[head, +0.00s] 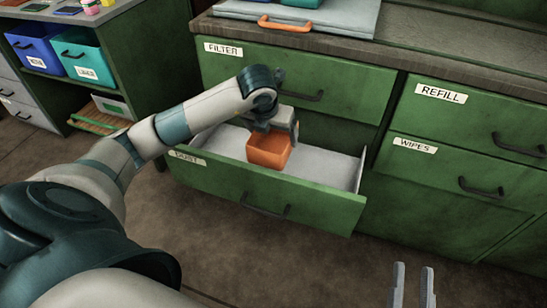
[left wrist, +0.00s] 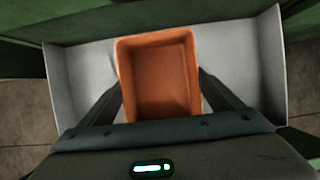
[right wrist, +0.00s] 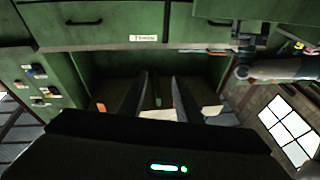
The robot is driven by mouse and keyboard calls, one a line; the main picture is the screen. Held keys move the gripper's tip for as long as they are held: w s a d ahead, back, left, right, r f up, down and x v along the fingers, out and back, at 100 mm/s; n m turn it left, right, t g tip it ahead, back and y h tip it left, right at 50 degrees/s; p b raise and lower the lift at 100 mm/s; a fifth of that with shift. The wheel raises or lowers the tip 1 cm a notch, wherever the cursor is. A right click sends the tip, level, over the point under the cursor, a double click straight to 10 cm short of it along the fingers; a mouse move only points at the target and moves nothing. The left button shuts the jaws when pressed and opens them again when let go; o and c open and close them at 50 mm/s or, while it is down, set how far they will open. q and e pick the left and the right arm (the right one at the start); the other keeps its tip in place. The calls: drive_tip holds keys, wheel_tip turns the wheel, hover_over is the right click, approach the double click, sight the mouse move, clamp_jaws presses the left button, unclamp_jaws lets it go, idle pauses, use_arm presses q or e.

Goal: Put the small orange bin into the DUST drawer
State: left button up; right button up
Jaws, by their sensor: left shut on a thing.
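The small orange bin (head: 268,152) is upright and empty, inside the pulled-out DUST drawer (head: 190,172) as seen in the head view. My left gripper (head: 272,130) is shut on the bin from above. In the left wrist view the bin (left wrist: 158,75) sits between the two fingers, over the drawer's pale floor (left wrist: 250,75). I cannot tell whether the bin's base touches that floor. My right gripper (head: 412,285) is at the bottom right of the head view, away from the drawer, with its fingers apart and nothing between them.
The FILTER drawer (head: 300,85) above is closed, as are the REFILL (head: 470,115) and WIPES (head: 460,180) fronts on the right. A board with an orange handle (head: 284,24) lies on the countertop. Blue (head: 32,44) and teal (head: 82,56) bins stand on a left shelf.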

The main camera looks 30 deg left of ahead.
sight(273, 148)
use_arm(q)
wheel_tip(273, 148, down, 4)
drive_tip(key=shift+b, duration=0.3)
drive_tip(key=shift+f, duration=0.25)
use_arm(e)
drive_tip(key=r+t, duration=0.1)
drive_tip(key=s+r, duration=0.1)
drive_tip(key=shift+s+r+t+y, duration=0.3)
drive_tip(key=shift+r+t+y, duration=0.05)
drive_tip(key=shift+t+y, duration=0.05)
use_arm(q)
drive_tip(key=shift+f, duration=0.3)
drive_tip(key=shift+f+b, duration=0.4)
drive_tip(key=shift+f, duration=1.15)
use_arm(e)
drive_tip(key=shift+s+d+r+t, duration=0.2)
drive_tip(key=shift+r+t, duration=0.15)
drive_tip(key=shift+r, duration=0.15)
drive_tip(key=shift+s+d+r+t, duration=0.1)
drive_tip(key=shift+s+r+t, duration=0.1)
drive_tip(key=shift+r+t, duration=0.25)
use_arm(q)
drive_tip(key=o, duration=1)
use_arm(e)
drive_tip(key=shift+r, duration=0.15)
